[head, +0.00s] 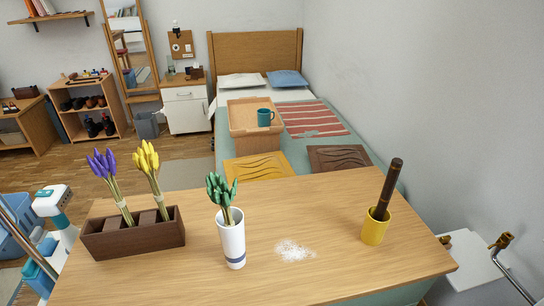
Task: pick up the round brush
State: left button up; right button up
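A dark brown rod-like handle (389,184) stands in a yellow cup (375,227) near the right end of the wooden table (320,215). It leans slightly to the right. It looks like the round brush, but its lower end is hidden inside the cup, so I cannot see any bristles. Neither of my grippers shows in the head view.
A white vase (232,241) with green buds stands mid-table, left of a white powdery patch (295,251). A dark wooden box (135,236) holds purple and yellow flowers at the left. A bed (198,177) lies beyond the table. A wall (445,120) rises on the right.

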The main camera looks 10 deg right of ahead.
aim_at(396, 165)
jog(key=z, duration=1.2)
